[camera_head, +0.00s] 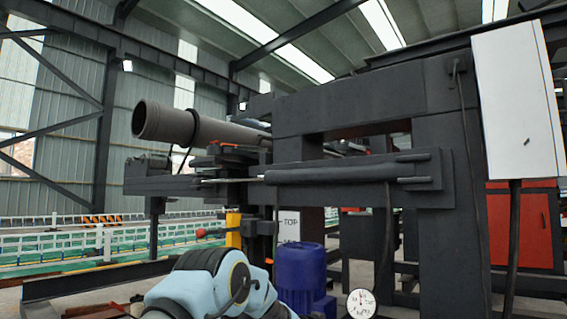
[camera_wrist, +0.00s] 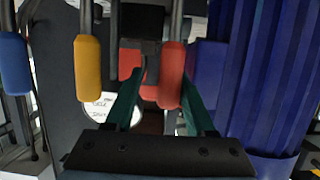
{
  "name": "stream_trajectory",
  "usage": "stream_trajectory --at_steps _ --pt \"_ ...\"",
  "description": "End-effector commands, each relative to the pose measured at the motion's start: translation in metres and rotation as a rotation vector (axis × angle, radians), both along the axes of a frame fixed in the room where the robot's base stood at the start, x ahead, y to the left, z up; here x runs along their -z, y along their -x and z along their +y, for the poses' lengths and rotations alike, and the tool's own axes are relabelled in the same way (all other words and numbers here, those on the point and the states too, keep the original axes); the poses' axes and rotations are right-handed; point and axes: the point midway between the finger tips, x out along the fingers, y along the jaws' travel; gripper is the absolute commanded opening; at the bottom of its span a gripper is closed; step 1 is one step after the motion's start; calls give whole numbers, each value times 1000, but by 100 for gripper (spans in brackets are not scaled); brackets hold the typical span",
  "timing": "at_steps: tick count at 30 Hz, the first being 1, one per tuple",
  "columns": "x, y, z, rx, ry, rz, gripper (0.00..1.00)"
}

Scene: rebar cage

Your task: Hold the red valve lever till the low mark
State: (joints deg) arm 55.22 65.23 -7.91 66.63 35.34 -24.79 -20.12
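In the wrist view the red valve lever (camera_wrist: 171,72) hangs with its rounded grip down, right of the yellow lever (camera_wrist: 88,68). My gripper (camera_wrist: 163,92) has two green fingers spread apart, with the lower part of the red grip between them in the picture. A gap shows between the left finger and the grip. The right finger is close to the grip, and I cannot tell whether it touches. A white round gauge (camera_head: 361,303) stands low in the head view. Its needle and low mark are too small to read. My gripper is hidden there.
A blue lever (camera_wrist: 15,63) hangs at the far left of the wrist view. A ribbed blue drum (camera_wrist: 265,75) fills the right side, close to my right finger. The head view shows dark machine beams, a large pipe (camera_head: 205,127) and a white cabinet (camera_head: 516,100).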

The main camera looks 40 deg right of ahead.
Motion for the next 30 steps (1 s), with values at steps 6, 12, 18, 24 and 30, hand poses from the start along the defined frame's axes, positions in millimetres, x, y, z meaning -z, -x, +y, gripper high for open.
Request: stream_trajectory --at_steps 6,12,18,24,30 --pt "-4 0 8 -2 -1 0 55" --pt "-14 7 35 -2 -1 1 55" --pt "-22 13 62 -4 -1 -1 55" --pt "-28 18 81 -3 -1 -1 55" --pt "-28 19 84 -3 -1 -1 55"
